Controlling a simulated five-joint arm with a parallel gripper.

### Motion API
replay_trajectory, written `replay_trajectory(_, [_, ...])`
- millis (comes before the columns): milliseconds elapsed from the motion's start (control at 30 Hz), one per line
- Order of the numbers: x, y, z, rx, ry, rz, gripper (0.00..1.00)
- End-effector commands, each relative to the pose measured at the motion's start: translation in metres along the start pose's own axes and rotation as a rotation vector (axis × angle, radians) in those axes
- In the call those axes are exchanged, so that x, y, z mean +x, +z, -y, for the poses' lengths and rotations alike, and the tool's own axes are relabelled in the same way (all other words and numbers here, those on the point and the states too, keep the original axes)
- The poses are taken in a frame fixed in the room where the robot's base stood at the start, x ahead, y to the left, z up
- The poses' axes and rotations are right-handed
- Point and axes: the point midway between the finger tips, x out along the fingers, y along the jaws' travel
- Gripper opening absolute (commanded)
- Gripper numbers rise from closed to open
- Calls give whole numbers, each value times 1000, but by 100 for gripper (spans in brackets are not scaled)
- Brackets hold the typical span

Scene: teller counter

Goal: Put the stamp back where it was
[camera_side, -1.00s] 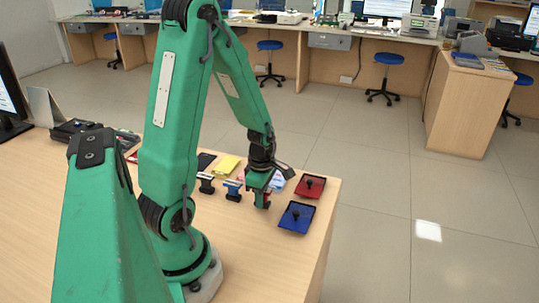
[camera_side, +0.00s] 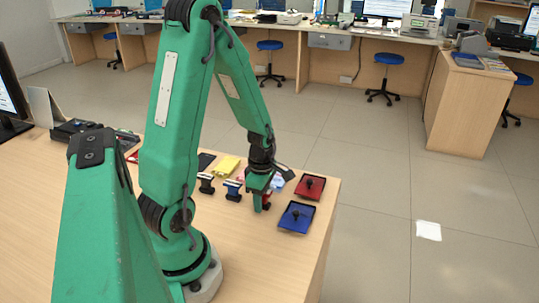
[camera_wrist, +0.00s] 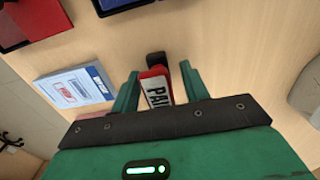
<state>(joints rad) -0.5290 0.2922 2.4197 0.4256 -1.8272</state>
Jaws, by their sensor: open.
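The red stamp with a white "PAID" label (camera_wrist: 158,92) stands between the two fingers of my gripper (camera_wrist: 158,88) in the wrist view. A gap shows on both sides of it, so the fingers are open around it and not gripping. In the side view my gripper (camera_side: 262,198) is down at the counter, and its finger hides much of the red stamp (camera_side: 267,199). A blue stamp (camera_side: 232,190) and a black stamp (camera_side: 206,183) stand in a row to its left.
A red ink pad (camera_side: 311,188) and a blue ink pad (camera_side: 297,218) lie to the right, near the counter edge. A yellow pad (camera_side: 227,165) lies behind the stamps. A printed card (camera_wrist: 72,88) lies near my gripper. The front of the counter (camera_side: 270,265) is clear.

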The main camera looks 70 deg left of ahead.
Motion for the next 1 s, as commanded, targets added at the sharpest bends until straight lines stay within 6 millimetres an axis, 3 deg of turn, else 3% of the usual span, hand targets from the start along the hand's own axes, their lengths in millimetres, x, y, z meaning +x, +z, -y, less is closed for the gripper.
replay_trajectory(367, [-21, 0, -1, 0, 4, 1, 45])
replay_trajectory(1000, [-100, 0, -1, 0, 4, 1, 45])
